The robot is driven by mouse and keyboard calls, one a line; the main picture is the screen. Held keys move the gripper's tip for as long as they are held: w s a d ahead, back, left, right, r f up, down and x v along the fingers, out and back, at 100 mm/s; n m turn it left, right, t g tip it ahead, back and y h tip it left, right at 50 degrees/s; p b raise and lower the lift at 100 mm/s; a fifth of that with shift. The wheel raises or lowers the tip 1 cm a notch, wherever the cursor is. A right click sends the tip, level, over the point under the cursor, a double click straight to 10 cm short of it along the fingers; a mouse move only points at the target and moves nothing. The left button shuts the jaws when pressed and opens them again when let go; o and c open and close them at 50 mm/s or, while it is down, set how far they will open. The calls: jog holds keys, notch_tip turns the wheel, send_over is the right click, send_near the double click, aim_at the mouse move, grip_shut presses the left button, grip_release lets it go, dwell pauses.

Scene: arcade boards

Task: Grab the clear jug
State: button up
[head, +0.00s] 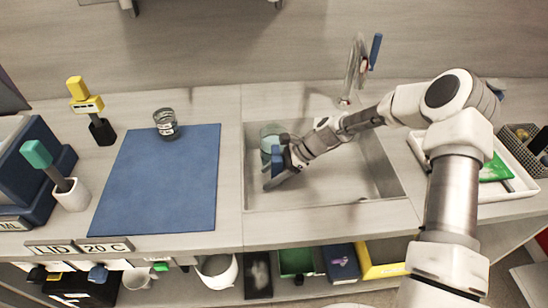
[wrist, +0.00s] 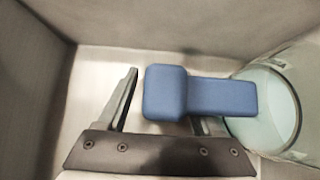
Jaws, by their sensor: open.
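The clear jug (head: 269,136) stands in the sink near its left wall. It is a see-through cylinder with a pale teal bottom and a blue handle (head: 277,157). In the wrist view the jug (wrist: 275,108) is at the right, partly cut off by the frame edge. Its blue handle (wrist: 222,97) points left, toward my gripper. My gripper (head: 272,180) is open, low in the sink beside the handle. In the wrist view the handle's thick end lies between the fingers and covers the right fingertip. I cannot tell whether they touch.
The sink's walls (head: 245,180) stand close around my gripper on the left. A tap (head: 355,70) rises behind the sink. A white tray (head: 515,180) is at the right. The sink's right half is clear.

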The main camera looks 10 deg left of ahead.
jog(key=shift+f, duration=0.1)
grip_shut()
jog(key=shift+a, duration=0.1)
dwell(1.2)
